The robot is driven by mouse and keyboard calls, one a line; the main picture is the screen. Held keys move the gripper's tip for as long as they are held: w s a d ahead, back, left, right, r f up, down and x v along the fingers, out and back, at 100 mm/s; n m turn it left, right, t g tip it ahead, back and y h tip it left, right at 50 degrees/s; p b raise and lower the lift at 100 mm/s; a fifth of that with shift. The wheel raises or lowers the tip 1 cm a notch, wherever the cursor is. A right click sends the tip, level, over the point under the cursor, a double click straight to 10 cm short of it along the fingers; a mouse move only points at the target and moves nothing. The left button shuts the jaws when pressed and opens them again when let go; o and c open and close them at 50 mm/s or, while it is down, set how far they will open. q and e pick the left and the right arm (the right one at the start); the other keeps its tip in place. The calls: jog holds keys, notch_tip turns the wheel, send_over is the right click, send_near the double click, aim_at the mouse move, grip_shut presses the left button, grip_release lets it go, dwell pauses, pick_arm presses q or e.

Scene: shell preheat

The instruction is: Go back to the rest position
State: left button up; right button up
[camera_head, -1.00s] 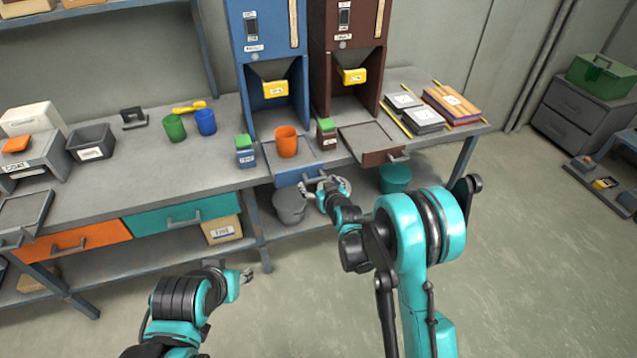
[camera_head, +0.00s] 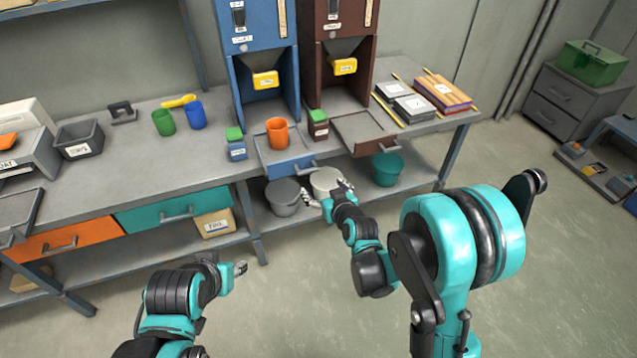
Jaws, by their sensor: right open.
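My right gripper (camera_head: 328,194) is open and empty. It is in front of the bench, below the blue drawer and near the buckets on the lower shelf. My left gripper (camera_head: 240,268) is at the lower middle, low in front of the bench and apart from everything; its fingers are too small to tell open from shut. An orange cup (camera_head: 277,134) stands upright on the pulled-out tray of the blue drawer (camera_head: 291,165) under the blue dispenser (camera_head: 262,100).
The workbench (camera_head: 120,170) spans the view. A brown dispenser (camera_head: 342,100) with an open brown drawer (camera_head: 376,143) stands right of the blue one. A green cup (camera_head: 163,122) and a blue cup (camera_head: 196,115) stand on the bench. The floor (camera_head: 300,290) before the bench is clear.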

jog(key=shift+s+d+r, duration=0.1)
jog(key=shift+s, duration=0.1)
dwell(0.4)
jog(key=s+d+r+m+g+h, duration=0.1)
jog(key=s+d+r, duration=0.2)
jog(key=s, duration=0.2)
jog(key=s+d+r+g+h, duration=0.1)
jog(key=s+d+r, duration=0.2)
jog(key=s+r, duration=0.15)
jog(key=s+d+m+g+h, duration=0.1)
jog(key=s+d, duration=0.3)
jog(key=s, duration=0.5)
jog(key=s+d+m+g+h, duration=0.1)
jog(key=s+d+g, duration=0.1)
jog(key=s, duration=0.7)
jog(key=shift+d+f+m+g, duration=0.3)
jog(key=shift+d+f+g, duration=0.1)
jog(key=shift+d, duration=0.45)
